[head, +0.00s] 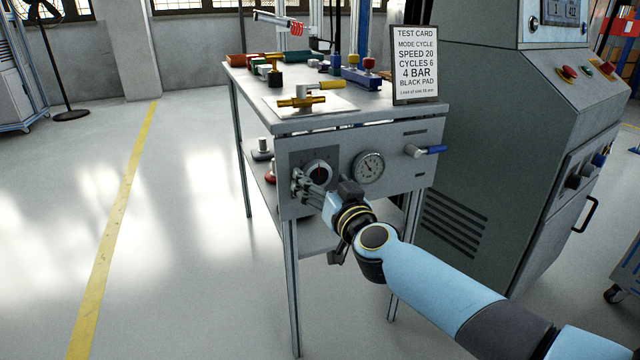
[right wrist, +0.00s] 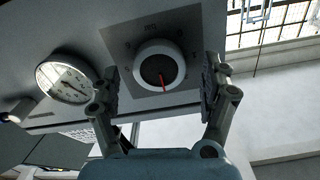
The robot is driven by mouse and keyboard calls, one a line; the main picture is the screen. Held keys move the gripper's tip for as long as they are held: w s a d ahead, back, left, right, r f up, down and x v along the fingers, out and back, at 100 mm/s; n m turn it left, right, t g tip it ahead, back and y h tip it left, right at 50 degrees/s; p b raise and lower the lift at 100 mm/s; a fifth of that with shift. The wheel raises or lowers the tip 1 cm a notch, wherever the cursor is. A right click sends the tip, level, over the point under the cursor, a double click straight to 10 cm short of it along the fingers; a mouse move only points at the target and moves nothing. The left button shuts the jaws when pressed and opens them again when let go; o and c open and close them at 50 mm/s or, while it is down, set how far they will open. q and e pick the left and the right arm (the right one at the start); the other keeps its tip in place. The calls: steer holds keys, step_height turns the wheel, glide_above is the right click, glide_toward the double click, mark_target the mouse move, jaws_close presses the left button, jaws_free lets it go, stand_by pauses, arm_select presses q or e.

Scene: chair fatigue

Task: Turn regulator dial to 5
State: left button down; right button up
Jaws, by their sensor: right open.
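The regulator dial (head: 318,172) is a round knob with a white rim, dark face and red pointer line, set on a grey square plate on the table's front panel. In the right wrist view the dial (right wrist: 158,68) lies ahead between the fingers, its red pointer toward the bottom of the picture. In the right wrist view the right gripper (right wrist: 160,90) is open, a finger on each side, apart from the knob. My left gripper is not in view.
A round pressure gauge (head: 368,168) and a blue-handled valve (head: 430,150) sit right of the dial. A test card (head: 415,65) reading "4 BAR" stands on the table (head: 330,122). A brass valve (head: 300,101) lies on top. A grey machine cabinet (head: 480,150) stands close right.

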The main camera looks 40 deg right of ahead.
steer(key=shift+w+d, duration=0.15)
steer(key=shift+w, duration=0.45)
steer(key=c, duration=1.2)
